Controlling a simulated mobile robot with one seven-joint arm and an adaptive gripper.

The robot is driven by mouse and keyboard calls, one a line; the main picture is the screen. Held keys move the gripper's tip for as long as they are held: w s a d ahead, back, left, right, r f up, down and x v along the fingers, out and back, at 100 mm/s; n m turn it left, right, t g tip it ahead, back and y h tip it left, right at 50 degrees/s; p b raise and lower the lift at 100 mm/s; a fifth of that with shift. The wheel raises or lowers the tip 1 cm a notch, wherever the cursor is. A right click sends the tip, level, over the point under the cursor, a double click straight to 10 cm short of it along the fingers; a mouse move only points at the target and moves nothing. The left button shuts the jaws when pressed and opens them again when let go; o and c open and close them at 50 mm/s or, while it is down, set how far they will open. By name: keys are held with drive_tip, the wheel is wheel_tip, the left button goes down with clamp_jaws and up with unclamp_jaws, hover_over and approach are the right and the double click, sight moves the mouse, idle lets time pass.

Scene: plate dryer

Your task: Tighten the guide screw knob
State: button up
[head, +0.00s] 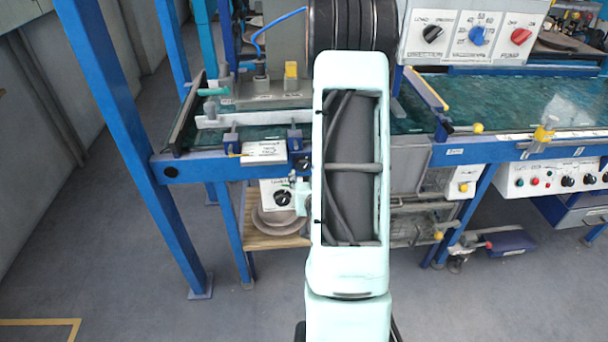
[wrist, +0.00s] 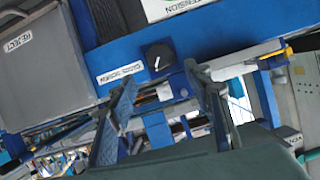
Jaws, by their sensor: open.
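The guide screw knob (wrist: 160,57) is a round black knob with a white pointer mark, on a blue rail in the wrist view. A white label (wrist: 120,73), which seems to read "Guide screw", is to its left. In the head view a dark knob (head: 304,161) on the front rail, close by my arm, looks like the same one. My gripper (wrist: 160,79) is open and empty in the wrist view. Its two fingers are spread, with the knob just beyond the gap between their tips and apart from both.
A grey box labelled "Reject" (wrist: 40,65) is left of the knob in the wrist view. A white "Tension" panel (wrist: 175,8) is above it. In the head view, a white box with another black knob (head: 282,197) hangs below the rail. Open floor (head: 110,250) lies at left.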

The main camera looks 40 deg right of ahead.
sight(303, 166)
drive_tip(key=x, duration=0.8)
drive_tip(key=shift+w+d+f+b, duration=0.15)
drive_tip(key=shift+w+b, duration=0.1)
drive_tip(key=shift+b, duration=0.15)
drive_tip(key=c, duration=1.1)
